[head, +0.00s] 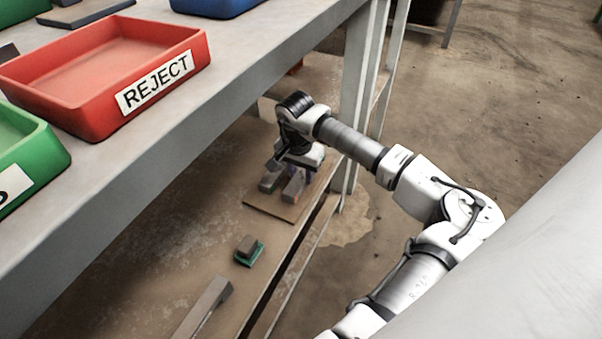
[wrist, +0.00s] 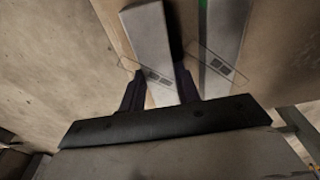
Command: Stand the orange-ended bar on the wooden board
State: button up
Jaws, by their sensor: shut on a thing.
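The wooden board (head: 258,207) lies flat on the lower shelf, under my gripper. My gripper (head: 297,174) points down over the board and is partly hidden by its own wrist. The orange-ended bar (head: 293,188) is grey and tilted under the gripper, with a touch of orange at its lower near end. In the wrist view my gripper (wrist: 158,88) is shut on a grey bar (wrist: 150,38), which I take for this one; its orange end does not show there. I cannot tell whether it touches the board.
A second grey bar (head: 270,180) is just left of the held one. A grey block on a green base (head: 248,251) and a long grey bar (head: 204,308) lie nearer on the shelf. The upper shelf, with a red REJECT tray (head: 160,50), overhangs the left; a post (head: 358,80) stands behind.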

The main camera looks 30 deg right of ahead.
aim_at(299, 179)
jog(key=o, duration=1.2)
jog(key=shift+f, duration=0.1)
jog(key=shift+c, duration=0.2)
notch_tip(299, 179, up, 12)
jog(key=a+p, duration=0.1)
jog(key=p, duration=0.2)
jog(key=shift+s+a, duration=0.15)
jog(key=shift+s, duration=0.2)
